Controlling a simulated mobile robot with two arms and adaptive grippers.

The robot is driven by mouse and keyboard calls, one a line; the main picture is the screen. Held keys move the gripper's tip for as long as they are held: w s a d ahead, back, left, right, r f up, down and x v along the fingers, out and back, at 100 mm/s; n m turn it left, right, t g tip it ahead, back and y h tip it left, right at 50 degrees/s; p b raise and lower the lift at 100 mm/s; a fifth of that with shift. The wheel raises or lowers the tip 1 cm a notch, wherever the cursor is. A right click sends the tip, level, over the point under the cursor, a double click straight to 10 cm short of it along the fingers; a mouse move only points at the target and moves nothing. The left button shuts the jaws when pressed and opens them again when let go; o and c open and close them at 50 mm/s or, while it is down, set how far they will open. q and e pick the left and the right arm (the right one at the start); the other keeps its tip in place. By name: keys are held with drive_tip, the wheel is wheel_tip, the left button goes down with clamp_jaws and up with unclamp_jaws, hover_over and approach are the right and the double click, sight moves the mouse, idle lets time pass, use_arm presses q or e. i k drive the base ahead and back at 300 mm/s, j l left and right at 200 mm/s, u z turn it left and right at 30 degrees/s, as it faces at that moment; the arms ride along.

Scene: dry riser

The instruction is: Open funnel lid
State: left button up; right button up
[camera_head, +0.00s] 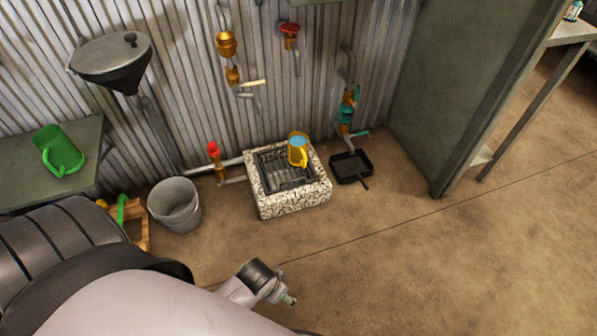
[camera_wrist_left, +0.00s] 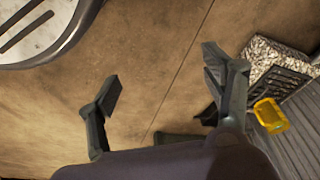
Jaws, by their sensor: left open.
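The grey metal funnel (camera_head: 125,80) is on the corrugated wall at the upper left of the head view. Its flat round lid (camera_head: 105,52) lies shut on top, with a small dark knob (camera_head: 130,39) near the back edge. My left gripper (camera_wrist_left: 163,88) is open and empty over bare floor in the left wrist view. In the head view, my arm's end shows at bottom centre, low and far from the funnel. My right gripper is not seen.
A bucket (camera_head: 176,206), a stone-rimmed drain (camera_head: 292,202) with a yellow jug (camera_head: 298,150), and a black pan (camera_head: 351,167) line the wall. Pipes and valves (camera_head: 289,30) run above. The right floor is clear.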

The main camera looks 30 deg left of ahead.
sight(108, 53)
drive_tip(key=u, duration=2.05)
